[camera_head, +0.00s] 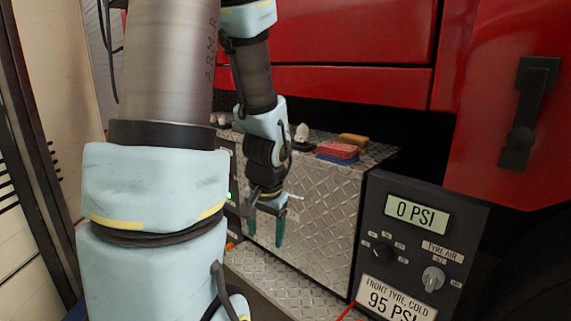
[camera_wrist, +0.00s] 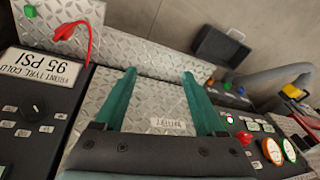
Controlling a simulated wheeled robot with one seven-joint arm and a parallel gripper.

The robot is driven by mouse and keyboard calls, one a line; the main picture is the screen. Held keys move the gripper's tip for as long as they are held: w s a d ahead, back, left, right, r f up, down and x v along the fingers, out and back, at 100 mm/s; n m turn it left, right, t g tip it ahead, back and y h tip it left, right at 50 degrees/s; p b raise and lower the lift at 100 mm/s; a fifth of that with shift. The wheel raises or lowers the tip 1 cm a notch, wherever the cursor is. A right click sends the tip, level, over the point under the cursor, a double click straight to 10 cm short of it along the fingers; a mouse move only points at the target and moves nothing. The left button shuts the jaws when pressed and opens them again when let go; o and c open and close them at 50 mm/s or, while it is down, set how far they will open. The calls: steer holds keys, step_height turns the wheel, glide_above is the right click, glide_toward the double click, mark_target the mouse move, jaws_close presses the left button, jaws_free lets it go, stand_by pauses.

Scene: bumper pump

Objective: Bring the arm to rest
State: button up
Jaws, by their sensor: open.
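My arm reaches down through the left and centre of the head view, with pale blue joint covers. My gripper (camera_head: 265,232) hangs from it with its two green fingers pointing down, in front of the diamond-plate box (camera_head: 325,215). In the wrist view the gripper (camera_wrist: 159,74) is open, the fingers well apart with nothing between them. Behind the fingers the wrist view shows diamond plate with a small label (camera_wrist: 172,125). Whether the fingertips touch anything is not clear, but they look clear of the plate.
A dark panel (camera_head: 377,215) at right reads 0 PSI and has two knobs. Red and yellow items (camera_head: 338,151) lie on the box top. Red truck bodywork (camera_head: 340,40) is above. The wrist view shows a gauge panel (camera_wrist: 262,150), a red hooked piece (camera_wrist: 78,32) and a dark case (camera_wrist: 220,50).

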steer(key=s+a+r+n+g, duration=0.1)
steer(key=s+a+r+n, duration=0.15)
steer(key=s+n, duration=0.2)
step_height(320, 180, up, 14)
steer(key=p, duration=1.4)
steer(key=shift+s+d+m+h, duration=0.15)
steer(key=shift+m+h, duration=0.2)
steer(key=shift+h, duration=0.05)
steer(key=shift+r, duration=0.1)
